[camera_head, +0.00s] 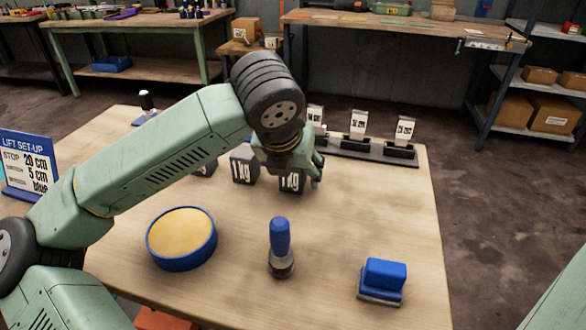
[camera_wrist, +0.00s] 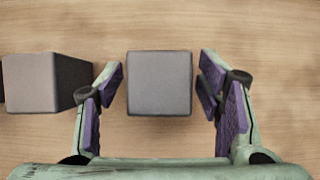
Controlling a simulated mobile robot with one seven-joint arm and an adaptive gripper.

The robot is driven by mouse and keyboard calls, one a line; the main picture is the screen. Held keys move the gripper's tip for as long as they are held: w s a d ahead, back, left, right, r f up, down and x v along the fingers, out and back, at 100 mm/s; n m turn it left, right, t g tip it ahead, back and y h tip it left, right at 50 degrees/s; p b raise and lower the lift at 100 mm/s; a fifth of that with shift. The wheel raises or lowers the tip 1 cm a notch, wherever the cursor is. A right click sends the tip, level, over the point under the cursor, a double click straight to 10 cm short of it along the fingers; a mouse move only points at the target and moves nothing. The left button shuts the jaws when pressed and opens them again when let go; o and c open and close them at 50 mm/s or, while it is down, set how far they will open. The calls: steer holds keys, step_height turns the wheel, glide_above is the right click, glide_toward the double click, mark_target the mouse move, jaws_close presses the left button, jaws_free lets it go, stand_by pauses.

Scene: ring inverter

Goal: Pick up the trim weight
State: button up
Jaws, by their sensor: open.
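The trim weight appears to be one of the dark grey block weights in a row on the table; which one carries that name I cannot tell. One block marked 1 kg (camera_head: 291,183) is under my gripper (camera_head: 306,172). In the wrist view this block (camera_wrist: 160,83) sits between the two purple-padded fingers of my gripper (camera_wrist: 160,80), with a small gap on each side. The gripper is open. A second block marked 1 kg (camera_head: 243,168) stands to its left, also seen in the wrist view (camera_wrist: 35,83). A third block (camera_head: 206,169) is mostly hidden by my arm.
A wooden table (camera_head: 345,245) carries a blue-rimmed round pad (camera_head: 182,238), a blue-handled tool (camera_head: 281,248) and a blue-topped block (camera_head: 383,281). A black rack (camera_head: 375,151) with labelled holders stands behind. A sign (camera_head: 28,163) stands left.

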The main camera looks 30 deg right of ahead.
jaws_close()
stand_by(0.8)
